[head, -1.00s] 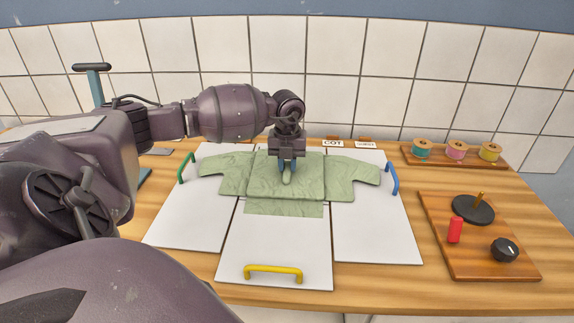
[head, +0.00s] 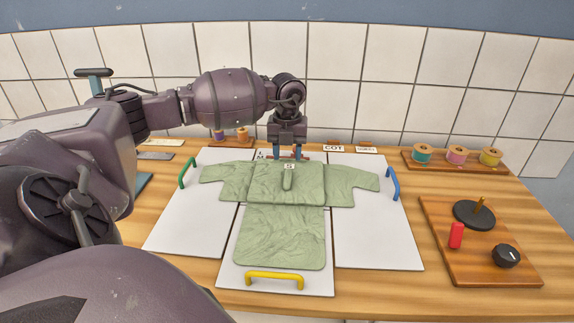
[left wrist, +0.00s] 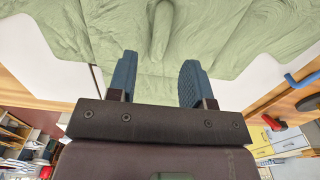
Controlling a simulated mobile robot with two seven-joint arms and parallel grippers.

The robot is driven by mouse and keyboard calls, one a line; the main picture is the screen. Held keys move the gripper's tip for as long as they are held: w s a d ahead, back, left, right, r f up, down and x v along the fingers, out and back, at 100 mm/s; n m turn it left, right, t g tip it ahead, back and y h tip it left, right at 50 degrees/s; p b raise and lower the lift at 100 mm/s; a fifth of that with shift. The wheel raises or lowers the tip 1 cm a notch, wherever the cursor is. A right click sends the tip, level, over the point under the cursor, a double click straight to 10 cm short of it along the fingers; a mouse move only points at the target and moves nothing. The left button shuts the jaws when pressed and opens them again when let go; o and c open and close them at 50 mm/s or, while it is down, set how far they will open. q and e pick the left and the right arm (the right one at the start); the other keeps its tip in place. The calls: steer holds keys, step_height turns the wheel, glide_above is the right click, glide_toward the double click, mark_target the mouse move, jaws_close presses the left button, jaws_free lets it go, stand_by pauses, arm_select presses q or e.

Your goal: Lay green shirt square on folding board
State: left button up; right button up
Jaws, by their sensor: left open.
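The green shirt (head: 280,232) lies spread on the white folding board (head: 370,235), sleeves out to both sides and body toward the yellow handle. It looks roughly centred and square to the middle panel. My left gripper (head: 288,155) is open and empty just behind the shirt's far edge. In the left wrist view its two blue fingers (left wrist: 155,80) are apart, with the shirt (left wrist: 215,30) and tab beyond them. My right gripper is not in view.
The board has a green handle (head: 187,169) at left, a blue handle (head: 392,181) at right and a yellow handle (head: 274,276) in front. Thread spools (head: 456,156) and a wooden control panel (head: 480,240) stand at right. A tiled wall (head: 400,70) rises behind.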

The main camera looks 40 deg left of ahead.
mark_target(287, 173)
arm_select(q)
step_height(287, 173, up, 6)
stand_by(0.4)
stand_by(0.3)
